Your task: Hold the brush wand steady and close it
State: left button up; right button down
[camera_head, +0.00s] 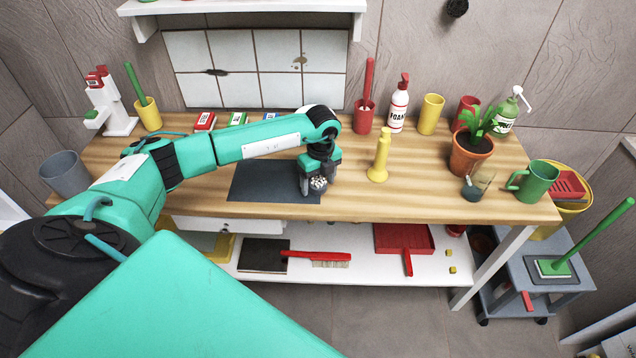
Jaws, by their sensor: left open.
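My left gripper (318,184) is open and points down over the right end of a dark mat (262,183) on the wooden bench. A pale, speckled shape shows at its fingertips; I cannot tell what it is. Several things could be the brush wand, and I cannot tell which is. A red wand (369,82) stands upright in a red holder (364,118). A green wand (134,82) leans in a yellow cup (149,114). A yellow piece with a slim upright stem (382,155) stands to the right of my left gripper, apart from it. My right gripper is out of view.
A grey cup (65,174) stands at the left end. A red brush (318,257) lies on the lower shelf.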

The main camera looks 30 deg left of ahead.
pick_arm(q)
jog(key=shift+c, duration=0.2)
jog(key=c, duration=1)
jog(key=shift+r, duration=0.15)
jog(key=shift+c, duration=0.2)
